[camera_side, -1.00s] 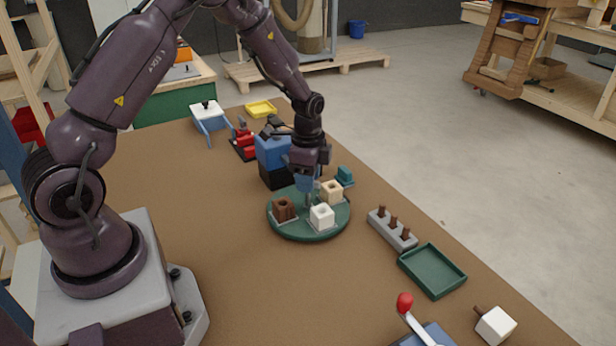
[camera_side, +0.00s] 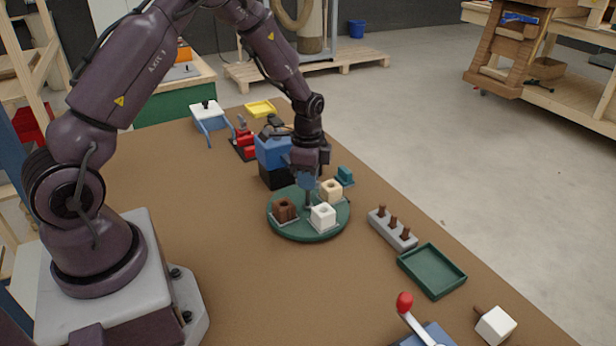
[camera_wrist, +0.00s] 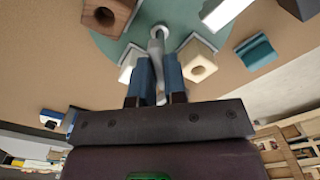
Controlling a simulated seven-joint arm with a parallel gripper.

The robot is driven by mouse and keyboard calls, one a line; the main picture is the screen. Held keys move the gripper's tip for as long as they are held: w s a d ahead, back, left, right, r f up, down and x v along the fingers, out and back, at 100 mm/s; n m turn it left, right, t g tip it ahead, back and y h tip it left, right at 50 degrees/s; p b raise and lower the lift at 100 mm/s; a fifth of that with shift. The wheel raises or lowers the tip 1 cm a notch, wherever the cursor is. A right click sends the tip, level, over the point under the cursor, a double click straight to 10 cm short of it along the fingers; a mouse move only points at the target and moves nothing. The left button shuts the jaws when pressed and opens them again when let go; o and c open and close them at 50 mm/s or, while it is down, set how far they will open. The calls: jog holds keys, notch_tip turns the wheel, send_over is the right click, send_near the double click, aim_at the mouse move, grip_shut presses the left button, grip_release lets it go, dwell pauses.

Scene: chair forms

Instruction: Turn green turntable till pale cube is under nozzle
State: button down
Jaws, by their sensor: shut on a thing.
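The green turntable (camera_side: 308,236) carries a brown cube (camera_side: 285,208) at the left, a white cube (camera_side: 323,216) at the front and a pale tan cube (camera_side: 331,189) at the back right. The wrist view shows the brown cube (camera_wrist: 104,14), the tan cube (camera_wrist: 198,63) and, partly hidden by a finger, the white cube (camera_wrist: 129,62). My gripper (camera_side: 308,192) is over the turntable's middle. Its blue fingers (camera_wrist: 157,72) are shut on a grey upright post (camera_wrist: 158,42). A blue-and-black machine (camera_side: 272,152) stands behind the turntable; I cannot make out its nozzle.
A teal block (camera_side: 345,176) stands just right of the turntable. A grey rack with brown pegs (camera_side: 393,232) and a green tray (camera_side: 432,271) lie at the right. A red-knobbed lever (camera_side: 405,302) and a loose white cube (camera_side: 495,325) are at the front.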

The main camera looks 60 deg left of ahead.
jog(key=shift+n, duration=2.3)
jog(key=shift+r+n, duration=0.1)
jog(key=shift+n, duration=6.3)
jog(key=c, duration=1.2)
grip_release()
jog(key=shift+o, duration=0.2)
